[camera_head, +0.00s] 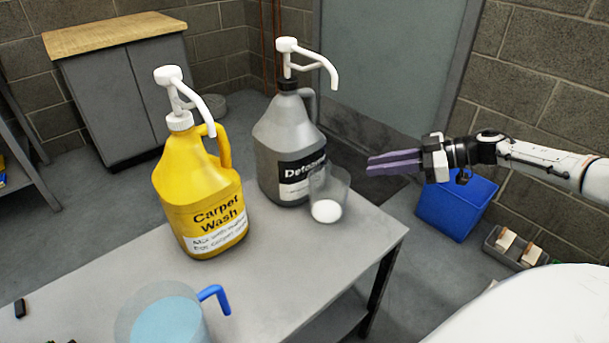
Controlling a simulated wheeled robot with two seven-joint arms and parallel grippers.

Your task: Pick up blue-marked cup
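A clear cup (165,318) with a bright blue handle (215,295) and pale blue contents stands at the table's near left, partly cut off by the bottom edge of the head view. It is the only cup with a visible blue marking. A second clear cup (332,186) with white contents at its bottom stands in front of the grey detergent jug. My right gripper (370,163) reaches in from the right with purple fingers pointing left. It is in the air past the table's right edge, apart from both cups. My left gripper is not in view.
A yellow Carpet Wash pump jug (200,195) and a grey detergent pump jug (285,150) stand on the grey table (290,255). The table's front middle is clear. A blue bin (455,205) and a tray (515,247) are on the floor at right.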

